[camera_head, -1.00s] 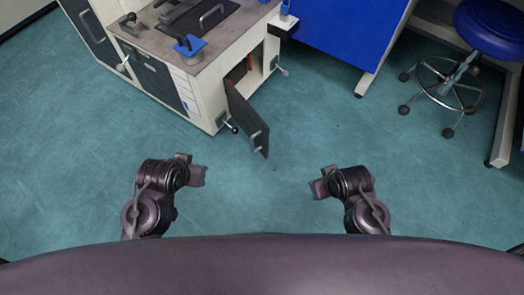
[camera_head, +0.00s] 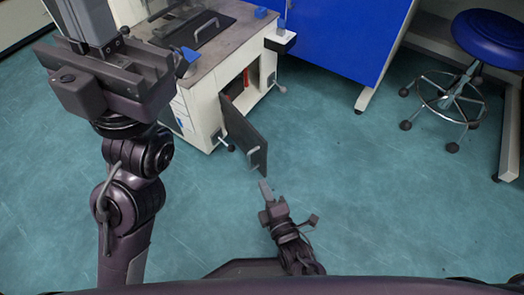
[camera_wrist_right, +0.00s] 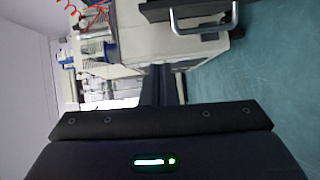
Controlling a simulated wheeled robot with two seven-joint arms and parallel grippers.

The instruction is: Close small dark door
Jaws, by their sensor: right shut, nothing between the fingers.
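The small dark door (camera_head: 243,136) stands open, swung out from the front of the light cabinet (camera_head: 203,112). Its metal handle (camera_head: 254,156) is near the free end. In the right wrist view the handle (camera_wrist_right: 205,28) shows at the top. My right gripper (camera_head: 265,188) is shut and empty, just in front of the door's near end, apparently apart from it. In the right wrist view its fingers (camera_wrist_right: 159,84) are together. My left gripper (camera_head: 88,20) is raised at the upper left, covering part of the cabinet; its finger gap cannot be made out.
The cabinet's opening (camera_head: 254,88) shows behind the door, with something red inside. A blue panel (camera_head: 345,40) stands at the back right. A blue stool (camera_head: 487,40) on castors is at the right. The teal floor (camera_head: 385,190) is clear at the right.

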